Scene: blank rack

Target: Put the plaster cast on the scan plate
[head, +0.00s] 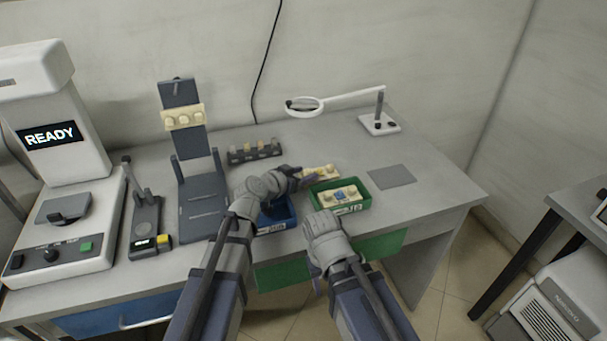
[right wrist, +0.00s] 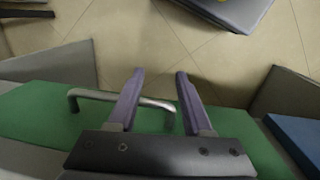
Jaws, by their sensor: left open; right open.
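A cream plaster cast (head: 322,172) lies on the bench behind the green tray. My left gripper (head: 304,177) is open at this cast's left end; whether it touches cannot be told. Another cream cast with a blue part (head: 338,196) lies in the green tray (head: 366,201). The scanner (head: 63,165) at the far left shows READY, and a dark plate (head: 65,207), seemingly the scan plate, sits bare on it. My right gripper is open and empty in the right wrist view (right wrist: 160,88), in front of the green drawer; its fingers are mostly hidden in the head view.
A blue tray (head: 277,222) is partly hidden by my left arm. A dark stand (head: 203,195) holds a cream row of teeth (head: 184,118). A dark block (head: 254,151), a magnifier (head: 305,105) and a grey mat (head: 391,176) are on the bench. The drawer handle (right wrist: 120,98) is near my right fingers.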

